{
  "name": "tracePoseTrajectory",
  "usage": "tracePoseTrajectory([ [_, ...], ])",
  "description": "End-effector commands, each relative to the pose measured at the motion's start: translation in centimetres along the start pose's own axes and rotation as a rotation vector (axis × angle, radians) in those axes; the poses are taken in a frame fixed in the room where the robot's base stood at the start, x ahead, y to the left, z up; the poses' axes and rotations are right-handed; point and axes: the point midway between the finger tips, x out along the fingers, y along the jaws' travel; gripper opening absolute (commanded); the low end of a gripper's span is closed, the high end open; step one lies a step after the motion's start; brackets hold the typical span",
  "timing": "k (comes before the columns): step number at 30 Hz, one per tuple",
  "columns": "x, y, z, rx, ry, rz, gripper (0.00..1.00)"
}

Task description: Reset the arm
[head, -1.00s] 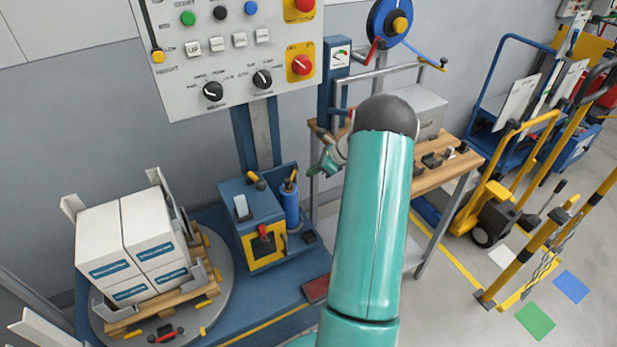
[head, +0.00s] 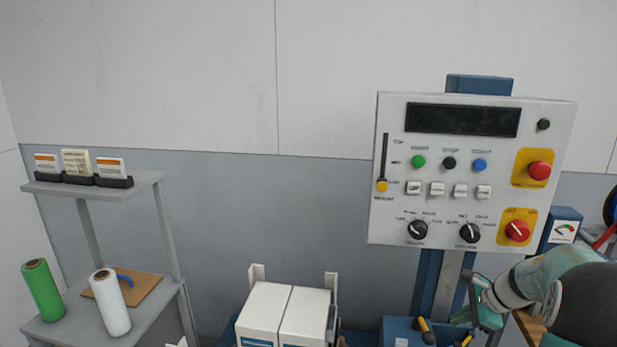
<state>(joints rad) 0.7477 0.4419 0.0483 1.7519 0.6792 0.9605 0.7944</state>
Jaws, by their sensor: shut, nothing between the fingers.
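My arm enters at the lower right of the head view, with teal links and a dark round joint. My gripper (head: 476,306) is small and partly cut by my wrist in the picture. It appears just below the control panel (head: 470,170), in front of or beside its blue and grey post. It is shut with nothing in it. I cannot tell its exact distance from the post. The panel has a dark display, coloured buttons, a yellow slider, black knobs and two red controls on yellow plates.
White boxes (head: 285,318) stand at the bottom centre, cut by the frame edge. A grey shelf (head: 150,188) at left holds card boxes, a green roll (head: 42,290) and a white roll (head: 109,302). A gauge (head: 563,231) is right of the panel. The wall between shelf and panel is bare.

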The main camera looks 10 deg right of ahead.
Motion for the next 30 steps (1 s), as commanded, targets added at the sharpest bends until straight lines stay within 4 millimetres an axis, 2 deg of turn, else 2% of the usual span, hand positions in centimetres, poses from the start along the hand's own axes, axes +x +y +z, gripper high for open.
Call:
tracePoseTrajectory([
  [1,-0.8,0.6,2.8,-0.097,0.019,0.014,0.00],
  [6,-3.1,3.7,10.1,-0.410,0.080,0.063,0.00],
  [12,-5.6,8.5,16.9,-0.774,0.145,0.110,0.00],
  [15,-6.7,11.2,19.6,-0.955,0.176,0.131,0.00],
  [21,-8.9,17.1,23.6,-1.311,0.238,0.163,0.00],
  [24,-9.9,20.0,24.8,-1.488,0.270,0.174,0.00],
  [30,-11.1,25.1,25.8,-1.807,0.334,0.188,0.00],
])
